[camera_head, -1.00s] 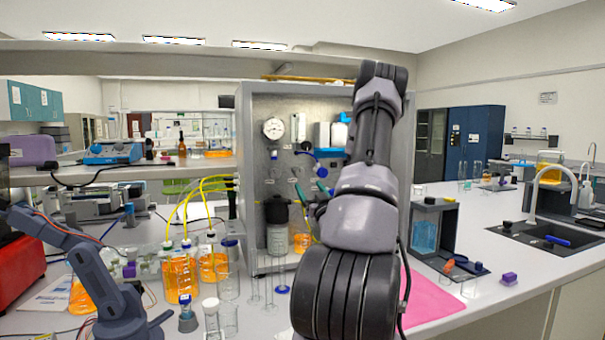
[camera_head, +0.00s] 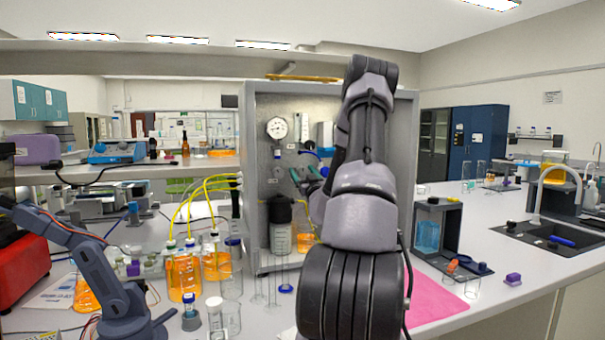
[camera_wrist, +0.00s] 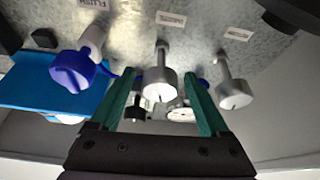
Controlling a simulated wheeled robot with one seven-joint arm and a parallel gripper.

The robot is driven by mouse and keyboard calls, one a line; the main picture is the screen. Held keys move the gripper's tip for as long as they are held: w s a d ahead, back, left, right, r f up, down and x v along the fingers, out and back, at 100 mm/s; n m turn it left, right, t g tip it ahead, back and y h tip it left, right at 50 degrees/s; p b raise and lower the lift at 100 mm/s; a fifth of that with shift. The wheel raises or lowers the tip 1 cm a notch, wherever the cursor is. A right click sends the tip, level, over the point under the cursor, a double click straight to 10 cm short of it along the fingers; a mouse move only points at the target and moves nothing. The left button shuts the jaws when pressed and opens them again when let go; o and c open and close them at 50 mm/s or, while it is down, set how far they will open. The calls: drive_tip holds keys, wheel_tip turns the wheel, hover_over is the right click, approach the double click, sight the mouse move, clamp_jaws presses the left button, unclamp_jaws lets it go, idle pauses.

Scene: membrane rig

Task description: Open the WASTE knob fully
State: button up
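The wrist view shows a row of knobs on stems along a metal panel. A blue knob (camera_wrist: 75,70) is on the left, beneath a label reading FLUSH. A grey knob (camera_wrist: 160,88) is in the middle and another grey knob (camera_wrist: 234,93) is on the right. Their labels are too blurred to read, so I cannot tell which is WASTE. My gripper (camera_wrist: 163,78) has green fingers, spread open, with the middle grey knob between them in the picture and a gap on each side. In the head view my gripper (camera_head: 308,174) is at the panel, partly hidden by my arm.
The panel (camera_head: 258,105) carries a pressure gauge (camera_head: 277,128). A dark-capped bottle (camera_head: 280,235) stands at its foot. Flasks of orange liquid (camera_head: 184,275) with yellow tubes stand to the left. A pink mat (camera_head: 440,300) lies to the right. Another small robot arm (camera_head: 95,270) stands at the left.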

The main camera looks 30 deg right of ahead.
clamp_jaws()
